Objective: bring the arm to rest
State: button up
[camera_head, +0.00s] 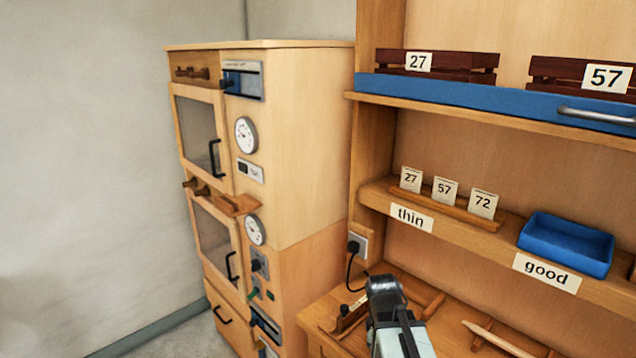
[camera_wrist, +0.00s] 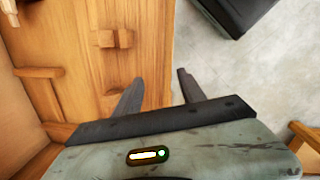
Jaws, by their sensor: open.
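My gripper shows in the wrist view (camera_wrist: 158,92), with its two dark fingers spread apart and nothing between them. Beneath the fingers in that view are a wooden surface (camera_wrist: 140,30) at the left and grey floor at the right. In the head view part of my arm (camera_head: 395,315) is raised at the bottom centre, over the left part of the wooden bench; the fingertips cannot be made out there.
A wooden cabinet (camera_head: 310,150) with glass doors, gauges and black handles stands left of the bench. Shelves carry number cards (camera_head: 445,190), a blue tray (camera_head: 566,245) and dark crates (camera_head: 450,62). A wooden rod (camera_head: 498,340) lies on the bench (camera_head: 455,310). Floor at the lower left is clear.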

jog(key=s+a+m+y, duration=0.1)
jog(key=a+m, duration=0.5)
jog(key=m, duration=0.4)
jog(key=shift+s+m+y, duration=0.3)
jog(key=shift+s, duration=0.05)
jog(key=shift+f, duration=0.15)
jog(key=shift+c, duration=1.2)
jog(key=shift+s, duration=0.1)
